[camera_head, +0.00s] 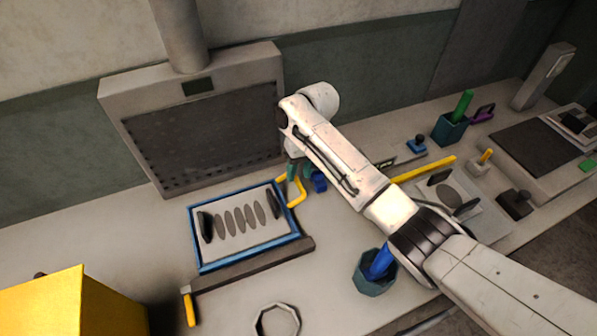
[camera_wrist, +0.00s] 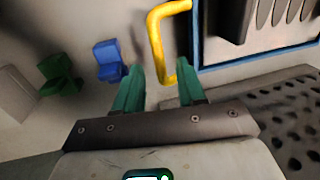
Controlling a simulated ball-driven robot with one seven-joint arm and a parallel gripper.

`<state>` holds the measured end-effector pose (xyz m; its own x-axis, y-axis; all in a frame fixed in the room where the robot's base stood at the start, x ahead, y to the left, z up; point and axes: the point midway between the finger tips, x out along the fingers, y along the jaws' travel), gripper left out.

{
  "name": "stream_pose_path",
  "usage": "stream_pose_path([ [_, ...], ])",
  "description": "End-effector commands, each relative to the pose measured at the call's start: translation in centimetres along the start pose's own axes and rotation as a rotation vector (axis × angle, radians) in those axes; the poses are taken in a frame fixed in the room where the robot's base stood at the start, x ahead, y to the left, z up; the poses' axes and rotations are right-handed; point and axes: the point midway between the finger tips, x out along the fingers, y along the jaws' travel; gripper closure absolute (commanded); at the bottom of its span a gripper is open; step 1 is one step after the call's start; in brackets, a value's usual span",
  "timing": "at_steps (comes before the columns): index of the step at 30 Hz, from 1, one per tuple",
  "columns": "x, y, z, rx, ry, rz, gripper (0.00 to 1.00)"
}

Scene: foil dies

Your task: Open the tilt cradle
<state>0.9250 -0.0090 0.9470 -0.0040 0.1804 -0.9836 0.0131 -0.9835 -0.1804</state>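What appears to be the tilt cradle is a blue-framed tray (camera_head: 198,250) lying on the bench, with several dark oval dies in a row on its pale inside. Its blue edge also shows in the wrist view (camera_wrist: 250,58). A yellow bent handle (camera_head: 298,193) stands at its right side and shows in the wrist view (camera_wrist: 156,35). My gripper (camera_wrist: 158,66) is open, its two green fingers apart. In the wrist view the handle's lower end appears between the fingers; contact cannot be told. In the head view my arm partly hides the gripper beside the handle.
A dark perforated panel in a grey frame (camera_head: 192,88) stands behind the tray. A dark bar (camera_head: 250,268) with a yellow grip (camera_head: 189,307) lies in front. A small blue block (camera_head: 319,182) is close right of the handle. A yellow box (camera_head: 45,305) stands front left.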

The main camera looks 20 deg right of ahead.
Motion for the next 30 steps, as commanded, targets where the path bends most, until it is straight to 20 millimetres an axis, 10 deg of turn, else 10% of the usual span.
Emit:
stream_pose_path([
  [15, 1.7, 0.0, 0.0, 0.000, 0.001, 0.000, 0.61],
  [30, 1.7, 0.0, 0.0, 0.000, 0.001, 0.000, 1.00],
])
